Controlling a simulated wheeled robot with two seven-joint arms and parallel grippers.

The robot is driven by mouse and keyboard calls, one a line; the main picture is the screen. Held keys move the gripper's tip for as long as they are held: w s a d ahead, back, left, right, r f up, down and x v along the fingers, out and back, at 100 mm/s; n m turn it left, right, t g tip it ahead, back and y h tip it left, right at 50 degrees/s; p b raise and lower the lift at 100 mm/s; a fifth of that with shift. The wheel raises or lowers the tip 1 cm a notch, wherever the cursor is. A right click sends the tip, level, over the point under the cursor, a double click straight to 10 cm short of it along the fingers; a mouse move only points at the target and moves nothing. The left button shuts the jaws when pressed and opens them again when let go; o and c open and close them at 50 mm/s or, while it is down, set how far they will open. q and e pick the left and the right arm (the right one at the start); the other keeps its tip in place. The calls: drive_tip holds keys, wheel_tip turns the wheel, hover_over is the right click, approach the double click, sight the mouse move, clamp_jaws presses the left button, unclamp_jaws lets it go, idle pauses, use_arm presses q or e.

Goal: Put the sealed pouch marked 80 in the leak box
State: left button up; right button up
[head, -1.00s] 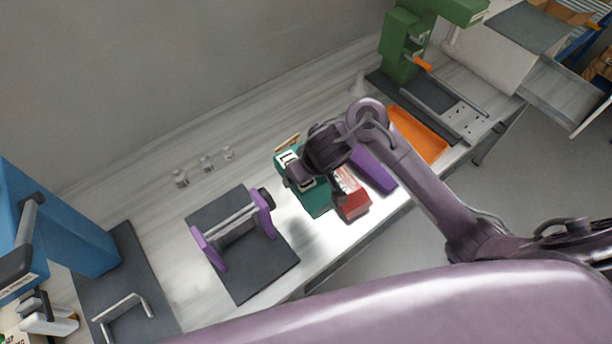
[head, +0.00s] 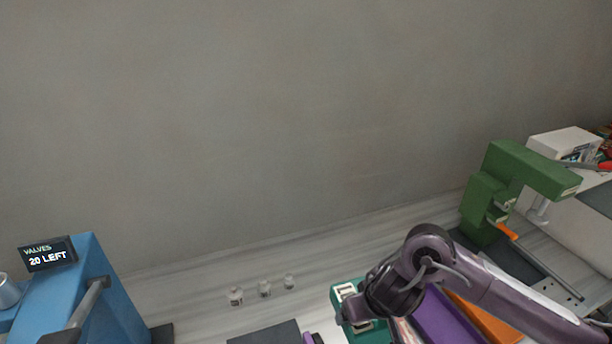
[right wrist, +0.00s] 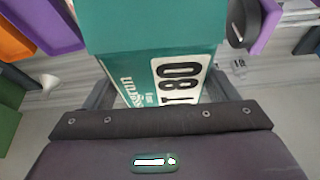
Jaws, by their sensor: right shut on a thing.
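In the head view, the teal pouch (head: 345,296) shows at the lower middle, partly hidden behind my right gripper (head: 372,312). Whether its underside touches the bench cannot be told. My left gripper is not in view. I cannot pick out a box marked as the leak box.
A blue machine (head: 90,290) with a "VALVES 20 LEFT" display (head: 47,254) stands at left. A purple tray (head: 440,320), an orange tray (head: 488,318) and a green press (head: 490,200) are at right.

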drive_tip(key=b, duration=0.5)
drive_tip(key=shift+w+d+f, duration=0.15)
drive_tip(key=shift+w+d, duration=0.2)
drive_tip(key=shift+d, duration=0.05)
use_arm(q)
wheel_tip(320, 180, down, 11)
drive_tip(key=b, duration=0.5)
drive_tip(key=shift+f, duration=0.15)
use_arm(e)
drive_tip(key=s+d+m+h, duration=0.1)
drive_tip(key=d+m, duration=0.2)
drive_tip(key=d, duration=0.3)
drive_tip(key=shift+s, duration=0.4)
drive_tip(key=shift+f, duration=0.1)
